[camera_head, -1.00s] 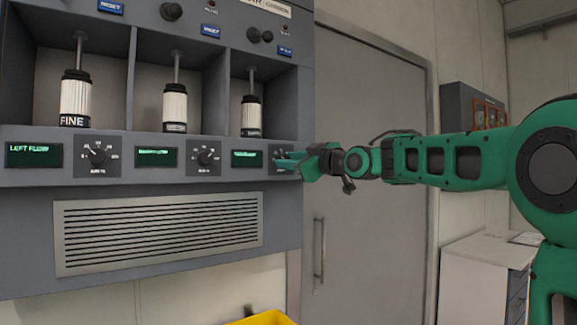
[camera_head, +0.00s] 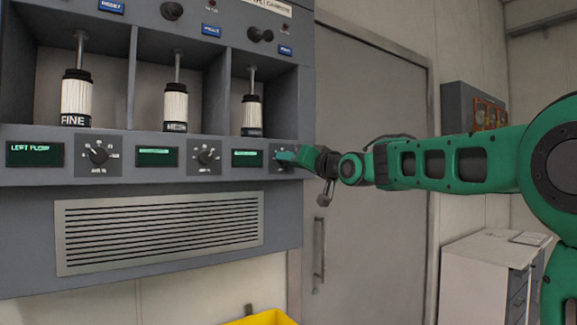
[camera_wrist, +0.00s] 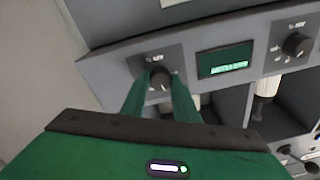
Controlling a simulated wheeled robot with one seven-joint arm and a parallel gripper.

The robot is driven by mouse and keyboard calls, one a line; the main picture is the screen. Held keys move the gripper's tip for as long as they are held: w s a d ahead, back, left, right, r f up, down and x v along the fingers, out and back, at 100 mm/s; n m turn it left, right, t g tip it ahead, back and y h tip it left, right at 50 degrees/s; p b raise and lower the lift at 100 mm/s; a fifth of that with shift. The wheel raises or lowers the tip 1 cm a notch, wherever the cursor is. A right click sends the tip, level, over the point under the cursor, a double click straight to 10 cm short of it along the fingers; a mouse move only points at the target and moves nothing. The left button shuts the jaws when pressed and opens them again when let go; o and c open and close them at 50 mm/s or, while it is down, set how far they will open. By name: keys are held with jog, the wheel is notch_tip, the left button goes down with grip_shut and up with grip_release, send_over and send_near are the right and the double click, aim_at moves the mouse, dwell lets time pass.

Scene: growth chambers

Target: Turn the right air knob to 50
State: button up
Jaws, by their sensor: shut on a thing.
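The right air knob (camera_wrist: 160,80) is a dark round knob on a grey square plate at the end of the panel strip. In the wrist view it sits between the two green fingers of my gripper (camera_wrist: 158,92), which are shut on it. In the head view my gripper (camera_head: 287,158) reaches the right plate from the right and hides most of the knob. The knob's scale and pointer are too small and covered to read. The display (camera_head: 247,159) beside it is lit green, its text unreadable; it also shows in the wrist view (camera_wrist: 225,61).
The middle knob (camera_head: 207,156) and left knob (camera_head: 98,155) are on the same strip. Above them are bays with white-and-black cylinders (camera_head: 252,116). A vent grille (camera_head: 160,235) is below. A grey door (camera_head: 365,225) stands to the right, a yellow bin (camera_head: 265,318) below.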

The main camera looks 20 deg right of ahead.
jog(key=shift+f+m, duration=0.2)
jog(key=shift+m, duration=1)
jog(key=o, duration=1.1)
jog(key=shift+c, duration=0.2)
jog(key=shift+r, duration=0.1)
jog(key=v, duration=1)
jog(key=shift+s, duration=0.3)
jog(key=shift+d, duration=0.1)
